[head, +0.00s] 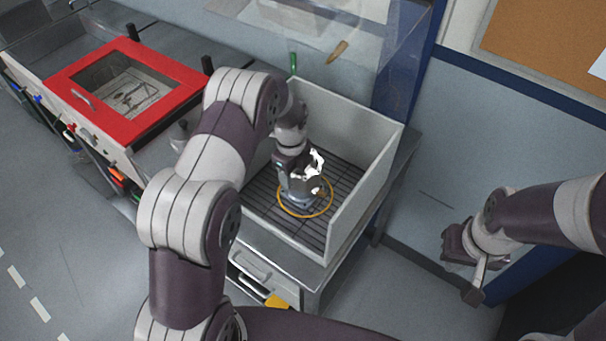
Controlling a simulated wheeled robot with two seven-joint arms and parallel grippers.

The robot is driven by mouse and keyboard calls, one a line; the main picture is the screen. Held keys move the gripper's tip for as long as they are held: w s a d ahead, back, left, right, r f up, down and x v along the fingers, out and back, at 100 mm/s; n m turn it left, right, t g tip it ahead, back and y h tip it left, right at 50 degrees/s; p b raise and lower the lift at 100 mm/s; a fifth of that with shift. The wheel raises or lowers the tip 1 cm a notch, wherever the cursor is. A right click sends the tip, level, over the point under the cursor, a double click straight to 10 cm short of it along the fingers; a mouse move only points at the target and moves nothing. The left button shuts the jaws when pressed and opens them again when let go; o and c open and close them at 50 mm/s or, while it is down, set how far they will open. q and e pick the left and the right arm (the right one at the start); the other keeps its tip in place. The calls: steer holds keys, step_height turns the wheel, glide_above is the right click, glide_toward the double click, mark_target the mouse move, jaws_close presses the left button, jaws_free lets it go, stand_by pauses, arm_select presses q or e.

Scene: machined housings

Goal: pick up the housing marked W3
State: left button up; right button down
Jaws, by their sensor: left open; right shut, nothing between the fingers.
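My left gripper (303,184) reaches down into a white-walled booth and is open. Just below it, largely covered by it, is a small grey-blue piece (300,202) that looks like a housing. It sits inside a yellow ring (281,206) on the dark grid floor. No W3 mark can be read, and I cannot tell whether the fingers touch the piece. A bright white patch shows beside the gripper; I cannot tell what it is. My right gripper (474,286) is shut and empty, out to the right, away from the booth.
The booth's right wall (368,190) stands close to my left gripper. A green-handled tool (293,62) and a brown-handled tool (337,51) are behind the booth. A red-framed window lid (170,75) lies on the bench at left. Open floor lies below my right gripper.

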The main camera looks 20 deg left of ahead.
arm_select(q)
steer(key=shift+d+f, duration=0.3)
steer(key=shift+f, duration=0.65)
steer(key=shift+a+f, duration=0.2)
steer(key=shift+a, duration=0.15)
steer(key=c, duration=0.8)
steer(key=shift+d, duration=0.1)
jaws_close()
steer(key=shift+w+r, duration=0.15)
